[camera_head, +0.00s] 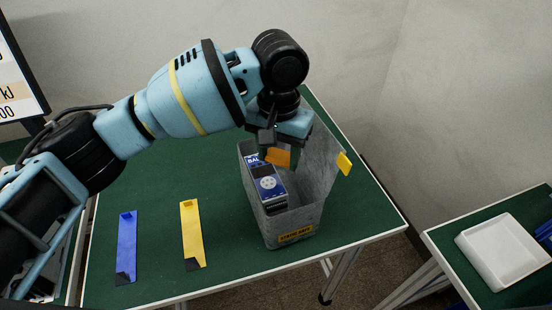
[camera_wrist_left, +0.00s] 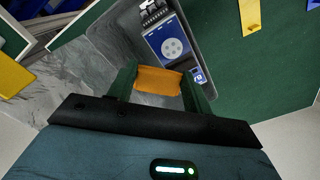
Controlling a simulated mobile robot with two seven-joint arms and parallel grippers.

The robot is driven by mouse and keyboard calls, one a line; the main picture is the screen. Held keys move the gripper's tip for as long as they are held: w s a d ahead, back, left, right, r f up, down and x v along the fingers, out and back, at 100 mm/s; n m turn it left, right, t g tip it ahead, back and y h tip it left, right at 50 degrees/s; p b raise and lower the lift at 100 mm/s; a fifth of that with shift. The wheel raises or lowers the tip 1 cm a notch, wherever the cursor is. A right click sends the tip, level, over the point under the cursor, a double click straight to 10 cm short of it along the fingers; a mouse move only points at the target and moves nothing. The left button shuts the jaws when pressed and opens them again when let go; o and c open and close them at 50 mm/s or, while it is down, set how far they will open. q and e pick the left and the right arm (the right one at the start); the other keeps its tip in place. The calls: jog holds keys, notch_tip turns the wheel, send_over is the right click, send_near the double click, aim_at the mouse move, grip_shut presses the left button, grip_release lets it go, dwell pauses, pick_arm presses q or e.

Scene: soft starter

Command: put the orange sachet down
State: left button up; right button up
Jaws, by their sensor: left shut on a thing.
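The orange sachet (camera_head: 278,157) is held between the fingers of my left gripper (camera_head: 279,155), over the open top of a grey bin. It also shows in the left wrist view (camera_wrist_left: 159,81), between the two green fingers of the gripper (camera_wrist_left: 160,84). The grey bin (camera_head: 290,222) stands on the green table and has a yellow label on its front. A blue and grey boxed device (camera_head: 268,186) stands inside the bin on its left side; it also shows in the left wrist view (camera_wrist_left: 172,45). My right gripper is not in view.
A blue strip (camera_head: 126,245) and a yellow strip (camera_head: 192,235) lie on the green table (camera_head: 160,285) left of the bin. A yellow tab (camera_head: 344,164) sticks out at the bin's right rim. A white tray (camera_head: 502,250) is on another table at the right.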

aim_at(276, 155)
pick_arm(q)
jog(key=shift+w+a, duration=0.15)
jog(key=shift+w, duration=0.4)
jog(key=shift+f, duration=1.75)
jog(key=shift+f, duration=0.55)
jog(key=o, duration=1)
jog(key=shift+c, duration=0.2)
notch_tip(276, 155, up, 13)
jog(key=shift+r, duration=0.1)
